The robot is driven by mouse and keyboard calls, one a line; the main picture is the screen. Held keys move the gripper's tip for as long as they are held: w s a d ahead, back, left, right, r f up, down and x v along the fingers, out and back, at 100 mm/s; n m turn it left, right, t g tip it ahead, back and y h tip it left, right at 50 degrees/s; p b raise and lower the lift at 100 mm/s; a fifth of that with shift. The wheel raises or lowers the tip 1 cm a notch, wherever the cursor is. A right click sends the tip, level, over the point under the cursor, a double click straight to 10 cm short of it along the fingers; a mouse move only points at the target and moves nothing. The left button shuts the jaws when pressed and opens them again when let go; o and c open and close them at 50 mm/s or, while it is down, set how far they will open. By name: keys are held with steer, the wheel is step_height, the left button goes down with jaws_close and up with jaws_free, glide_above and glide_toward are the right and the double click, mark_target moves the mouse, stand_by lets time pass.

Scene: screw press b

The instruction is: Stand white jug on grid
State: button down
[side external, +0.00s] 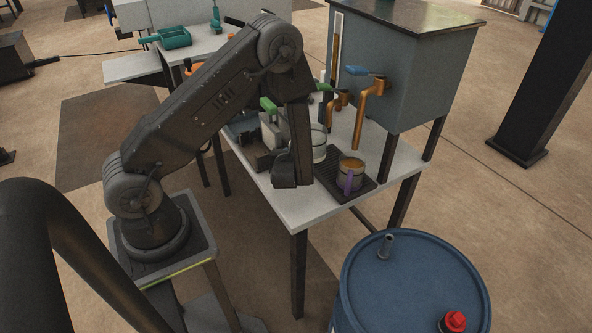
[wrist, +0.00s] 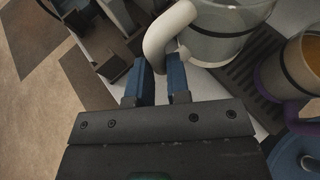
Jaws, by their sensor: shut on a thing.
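The white jug has a clear body and a thick white handle. Its body shows at the top of the wrist view (wrist: 228,47) and partly behind my arm in the side view (side external: 319,146). My gripper (wrist: 160,72) has its blue fingers either side of the lower handle and is shut on it. The fingertips are hidden by my arm in the side view. The dark slatted grid (wrist: 244,82) lies beside and below the jug; it also shows in the side view (side external: 366,190). Whether the jug's base touches anything is unclear.
A second jug with a purple handle (side external: 349,173) and amber contents stands on the grid, close to the white jug. Copper taps, one with a blue lever (side external: 366,71), reach out from the grey tank (side external: 405,75) above. A blue drum (side external: 410,285) stands in front.

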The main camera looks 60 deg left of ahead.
steer(key=shift+f, duration=2.85)
steer(key=shift+f, duration=0.15)
steer(key=c, duration=1.1)
jaws_free()
